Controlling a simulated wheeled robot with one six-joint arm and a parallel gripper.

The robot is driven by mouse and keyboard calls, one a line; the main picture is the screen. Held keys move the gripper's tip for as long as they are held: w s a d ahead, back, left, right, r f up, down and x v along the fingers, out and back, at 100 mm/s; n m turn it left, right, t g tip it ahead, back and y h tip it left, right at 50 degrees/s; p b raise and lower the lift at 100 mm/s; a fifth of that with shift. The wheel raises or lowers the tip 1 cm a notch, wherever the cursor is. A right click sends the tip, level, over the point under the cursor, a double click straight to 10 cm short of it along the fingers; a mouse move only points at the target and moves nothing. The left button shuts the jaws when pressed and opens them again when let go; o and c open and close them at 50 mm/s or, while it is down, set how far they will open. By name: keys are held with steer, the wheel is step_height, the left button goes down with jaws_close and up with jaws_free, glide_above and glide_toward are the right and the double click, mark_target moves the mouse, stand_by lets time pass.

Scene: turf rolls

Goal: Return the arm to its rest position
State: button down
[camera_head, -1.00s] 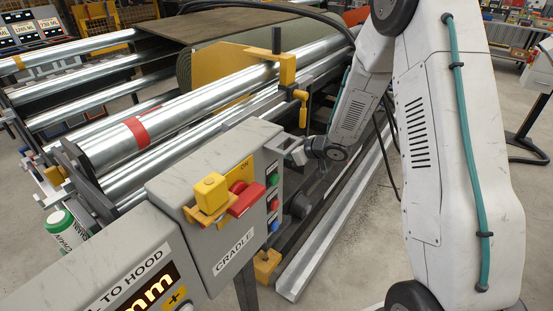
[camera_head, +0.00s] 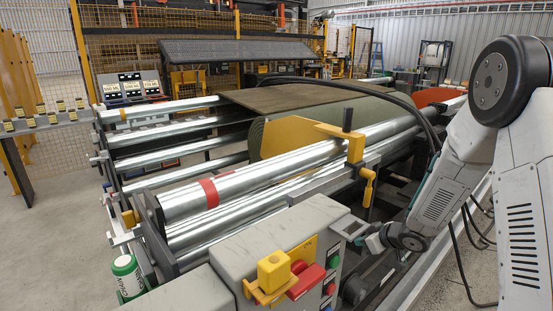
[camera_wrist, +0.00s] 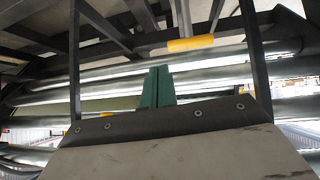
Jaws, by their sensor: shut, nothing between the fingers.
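My gripper (camera_wrist: 158,75) shows in the wrist view as two green fingers pressed together, with nothing between them. In the head view my white arm comes down the right side. Its wrist sits low, just right of the grey control box (camera_head: 235,262), and the fingers cannot be made out clearly there. The wrist view looks past the fingers at shiny metal rollers (camera_wrist: 240,55) and dark frame bars. A yellow piece (camera_wrist: 190,44) lies beyond the fingertips.
The roller machine fills the middle, with a steel roller (camera_head: 265,175) banded red and a yellow clamp (camera_head: 355,150). A green turf roll (camera_head: 330,125) lies behind. The box carries a yellow block (camera_head: 273,270) and red lever (camera_head: 306,282). Floor is clear at left (camera_head: 60,220).

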steer(key=s+d+r+m+g+h, duration=0.2)
steer(key=s+d+r+h, duration=0.2)
steer(key=s, duration=0.3)
steer(key=s+d+r+m+g+h, duration=0.3)
steer(key=s+d, duration=0.1)
steer(key=s, duration=0.2)
steer(key=s+a+r+y, duration=0.1)
steer(key=s+a+r, duration=0.3)
steer(key=s, duration=0.5)
steer(key=s+a+r+m+g, duration=0.1)
steer(key=s+a+r, duration=0.3)
steer(key=s+r, duration=0.4)
steer(key=s+a+r+y, duration=0.1)
steer(key=s+a+r, duration=0.3)
steer(key=s, duration=0.6)
step_height(320, 180, up, 3)
steer(key=shift+a+f+m+g+y, duration=0.2)
steer(key=shift+a+m+g+y, duration=0.1)
steer(key=shift+a+m+g, duration=0.1)
